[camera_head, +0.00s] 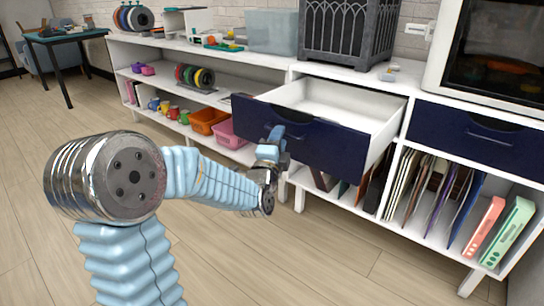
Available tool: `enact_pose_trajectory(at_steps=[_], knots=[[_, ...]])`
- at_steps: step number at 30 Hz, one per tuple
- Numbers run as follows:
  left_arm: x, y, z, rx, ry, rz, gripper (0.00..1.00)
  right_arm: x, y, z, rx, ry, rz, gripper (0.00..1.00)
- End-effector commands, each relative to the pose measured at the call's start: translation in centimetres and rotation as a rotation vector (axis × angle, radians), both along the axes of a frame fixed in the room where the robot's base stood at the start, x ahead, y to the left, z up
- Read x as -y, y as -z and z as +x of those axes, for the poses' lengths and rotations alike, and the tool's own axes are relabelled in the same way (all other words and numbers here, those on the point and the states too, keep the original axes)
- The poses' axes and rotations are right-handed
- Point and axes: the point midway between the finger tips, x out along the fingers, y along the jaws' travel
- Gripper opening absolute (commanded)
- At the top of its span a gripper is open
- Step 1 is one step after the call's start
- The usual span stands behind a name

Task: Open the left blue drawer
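The left blue drawer (318,150) is pulled well out of the white cabinet, and its white inside looks empty. Its dark blue front faces me. A second blue drawer (474,138), to the right, is shut. My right gripper is not in view.
A dark grey lattice box (349,30) stands on the cabinet top above the drawer. A machine with a dark window (505,50) stands at the right. Orange (207,120) and pink bins (228,133) sit on the lower left shelf. The wooden floor (300,255) in front is clear.

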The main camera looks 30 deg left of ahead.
Motion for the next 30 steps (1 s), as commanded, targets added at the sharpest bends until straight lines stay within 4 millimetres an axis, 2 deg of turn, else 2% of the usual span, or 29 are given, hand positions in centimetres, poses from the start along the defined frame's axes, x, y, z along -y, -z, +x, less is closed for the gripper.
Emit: enact_pose_trajectory(at_steps=[8,9,12,16,21,30], knots=[[2.2,1.2,-6.8,0.001,0.001,-0.002,0.36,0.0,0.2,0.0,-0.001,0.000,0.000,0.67],[2.5,2.1,-7.6,0.006,0.001,-0.003,0.36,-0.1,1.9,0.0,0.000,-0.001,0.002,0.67],[3.1,2.6,-9.5,0.007,0.001,-0.001,0.36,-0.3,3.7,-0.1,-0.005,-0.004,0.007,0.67],[3.3,2.7,-10.2,0.004,-0.005,-0.001,0.36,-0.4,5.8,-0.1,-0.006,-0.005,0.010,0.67],[3.7,2.5,-11.1,0.001,-0.002,-0.001,0.36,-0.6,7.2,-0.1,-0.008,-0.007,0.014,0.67],[3.9,2.2,-11.6,-0.001,0.002,0.001,0.36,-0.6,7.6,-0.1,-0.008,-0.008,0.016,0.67]])
